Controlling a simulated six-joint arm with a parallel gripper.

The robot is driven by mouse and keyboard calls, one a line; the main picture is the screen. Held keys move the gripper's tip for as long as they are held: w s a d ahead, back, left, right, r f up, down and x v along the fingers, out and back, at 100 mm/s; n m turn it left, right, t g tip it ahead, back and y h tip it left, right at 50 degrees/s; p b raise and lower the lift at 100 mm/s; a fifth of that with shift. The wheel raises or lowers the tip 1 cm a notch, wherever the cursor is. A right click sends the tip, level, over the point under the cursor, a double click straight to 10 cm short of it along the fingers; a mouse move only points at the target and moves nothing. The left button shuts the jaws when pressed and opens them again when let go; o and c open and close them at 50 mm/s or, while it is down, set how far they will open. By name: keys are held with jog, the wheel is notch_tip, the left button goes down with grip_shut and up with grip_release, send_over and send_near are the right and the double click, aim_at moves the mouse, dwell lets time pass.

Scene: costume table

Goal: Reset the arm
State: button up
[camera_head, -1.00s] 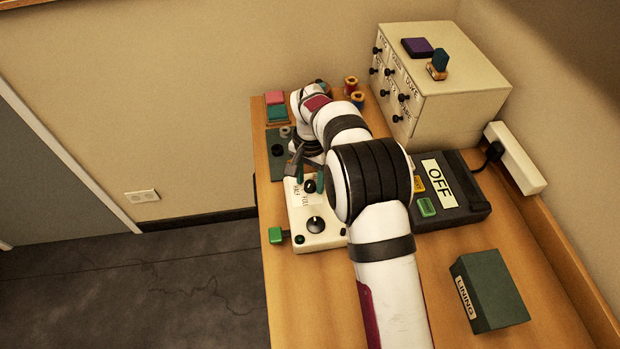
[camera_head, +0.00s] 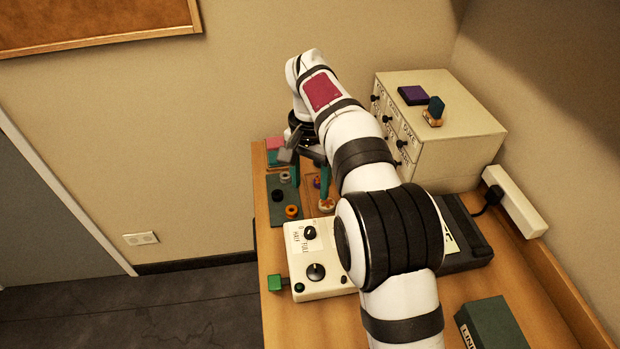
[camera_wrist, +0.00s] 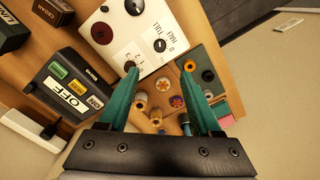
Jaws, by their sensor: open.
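My gripper (camera_head: 310,175) is raised above the far end of the table, with its green fingers pointing down. In the wrist view my gripper (camera_wrist: 163,95) has its two green fingers spread wide apart, with nothing held between them. Spools (camera_wrist: 158,117) show on the table below and beyond the fingers. My white arm reaches from the lower right over the table and hides part of it in the head view.
A cream control box (camera_head: 318,262) with knobs stands at the table's left edge. A dark OFF sign box (camera_wrist: 68,88) lies beside it. A cream drawer cabinet (camera_head: 450,125) stands at the right. A green box (camera_head: 495,325) is at the near right.

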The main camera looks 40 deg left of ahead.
jog(key=shift+r, duration=0.4)
jog(key=s+d+r+m, duration=0.2)
jog(key=d+r, duration=0.1)
jog(key=d, duration=0.8)
jog(key=s+d+r+m, duration=0.15)
jog(key=d+r, duration=0.25)
jog(key=d, duration=0.7)
jog(key=s+d+f+m+y, duration=0.1)
jog(key=s+d+f, duration=0.2)
jog(key=s+d, duration=0.3)
jog(key=s+d+f+m, duration=0.2)
jog(key=s+d, duration=0.4)
jog(key=s, duration=0.7)
jog(key=shift+d+f+y, duration=0.2)
jog(key=shift+f+y, duration=0.2)
jog(key=shift+f, duration=0.5)
jog(key=shift+w, duration=0.1)
